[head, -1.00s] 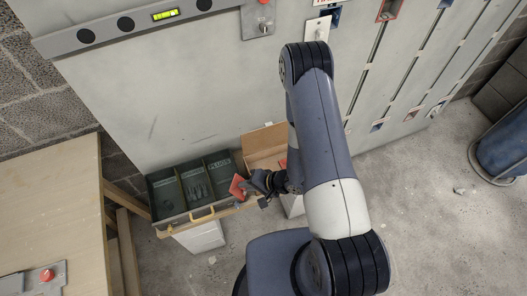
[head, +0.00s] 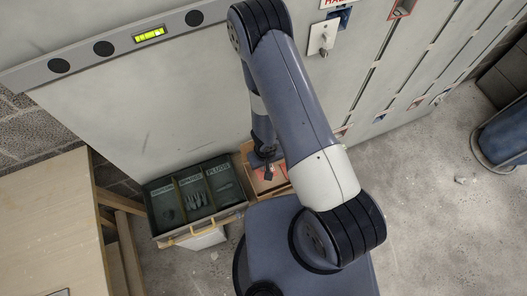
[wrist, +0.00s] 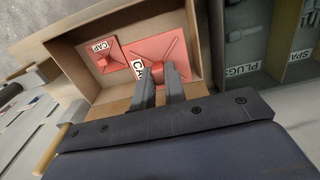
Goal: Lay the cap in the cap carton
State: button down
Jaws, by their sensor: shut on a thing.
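The cap carton (wrist: 68,55) is an open brown cardboard box; in the head view it (head: 243,160) stands right of the metal drawer, partly hidden by my arm. My gripper (wrist: 158,78) is shut on the knob of a red square cap (wrist: 172,42). That cap is inside the carton's outline, on the right side; whether it touches the floor I cannot tell. A second, smaller-looking red cap (wrist: 98,62) with a "CAP" label lies in the carton to its left. In the head view my gripper (head: 268,172) is over the carton.
An open metal drawer (head: 228,216) with compartments, one labelled "PLUGS", sits directly beside the carton. A wooden bench (head: 45,220) stands at the left. A grey cabinet wall (head: 130,110) rises behind. Concrete floor at the right is mostly clear; a blue drum (head: 505,140) stands there.

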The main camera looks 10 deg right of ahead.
jog(key=shift+f+b, duration=5)
jog(key=shift+f+b, duration=0.45)
jog(key=c, duration=1.4)
grip_release()
jog(key=shift+o, duration=0.2)
notch_tip(320, 180, up, 10)
jog(key=p, duration=1)
jog(key=shift+f, duration=0.1)
notch_tip(320, 180, down, 9)
jog(key=b, duration=0.9)
jog(key=shift+r, duration=0.2)
